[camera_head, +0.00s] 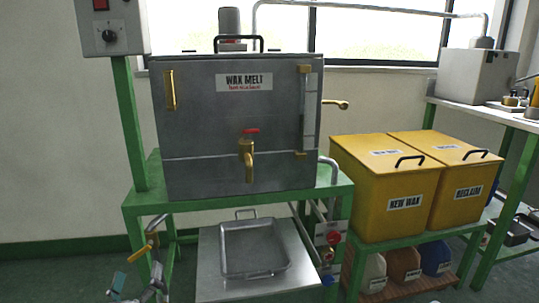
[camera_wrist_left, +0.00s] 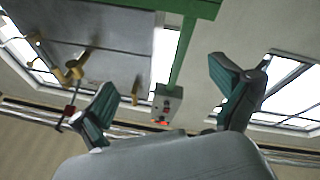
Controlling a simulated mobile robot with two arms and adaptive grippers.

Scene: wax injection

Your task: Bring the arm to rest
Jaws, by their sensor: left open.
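My left gripper (camera_head: 138,279) is low at the left edge of the green stand in the head view, below the tank. In the left wrist view its two teal-padded fingers (camera_wrist_left: 163,80) are spread wide with nothing between them. It is open and empty. Most of the left arm is out of the head view. My right gripper is in neither view.
The grey wax melt tank (camera_head: 202,120) with a brass tap (camera_head: 247,160) stands on a green stand (camera_head: 134,203). A metal tray (camera_head: 285,268) sits below. Yellow bins (camera_head: 380,205) stand at right. A control box (camera_head: 112,28) is at upper left. Left wall is clear.

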